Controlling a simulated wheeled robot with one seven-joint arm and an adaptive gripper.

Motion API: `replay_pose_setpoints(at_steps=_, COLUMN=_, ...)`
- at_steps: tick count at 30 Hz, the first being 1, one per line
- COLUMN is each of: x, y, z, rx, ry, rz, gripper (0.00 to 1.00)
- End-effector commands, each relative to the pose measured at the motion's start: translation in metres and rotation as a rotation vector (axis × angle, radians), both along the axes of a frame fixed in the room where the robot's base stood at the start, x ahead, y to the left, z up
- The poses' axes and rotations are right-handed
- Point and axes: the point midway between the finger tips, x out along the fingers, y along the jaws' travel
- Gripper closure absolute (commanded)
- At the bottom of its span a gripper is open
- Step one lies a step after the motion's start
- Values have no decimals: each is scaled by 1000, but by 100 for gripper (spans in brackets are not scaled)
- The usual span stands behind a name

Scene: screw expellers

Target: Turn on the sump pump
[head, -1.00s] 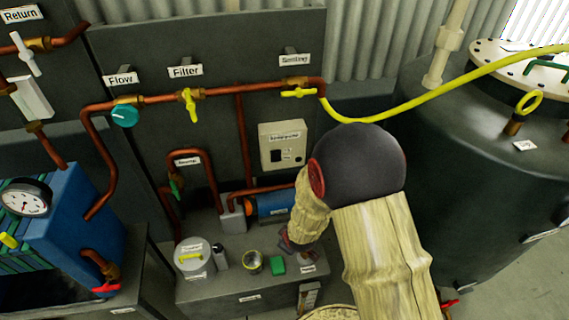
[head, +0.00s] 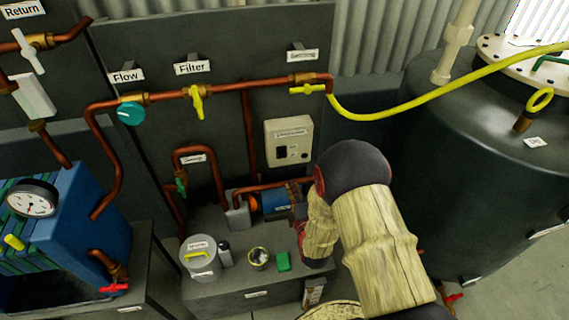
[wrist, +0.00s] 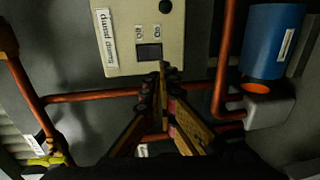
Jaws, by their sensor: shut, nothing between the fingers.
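The sump pump's control box (head: 289,142) is a cream panel on the dark wall board, with a label, a dark square switch and small round parts. In the wrist view the box (wrist: 138,35) appears turned over, with its label at the left and the dark switch (wrist: 149,52) near its lower edge. My gripper (wrist: 160,70) is shut and empty, its fingertips in front of the box's edge just by the switch; whether they touch cannot be told. In the head view my arm hides most of the gripper. The blue pump (head: 275,201) lies below the box.
Copper pipes (wrist: 95,96) run close around the gripper. The bench holds a round lidded pot (head: 200,270), a small bottle (head: 224,253), a cup (head: 259,258) and a green block (head: 283,261). A big dark tank (head: 470,190) stands at the right.

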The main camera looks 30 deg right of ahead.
Motion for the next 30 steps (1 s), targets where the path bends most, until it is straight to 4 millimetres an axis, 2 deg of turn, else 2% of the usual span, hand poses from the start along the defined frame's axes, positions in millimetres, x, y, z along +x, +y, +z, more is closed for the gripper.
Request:
replay_pose_setpoints(at_steps=9, x=0, y=0, z=0, rx=0, ry=2, rz=0, gripper=100)
replay_pose_setpoints(at_steps=14, x=10, y=-3, z=-2, rx=-1, ry=1, rz=0, gripper=100)
replay_pose_setpoints(at_steps=30, x=104, y=-30, z=-16, rx=0, ry=1, rz=0, gripper=100)
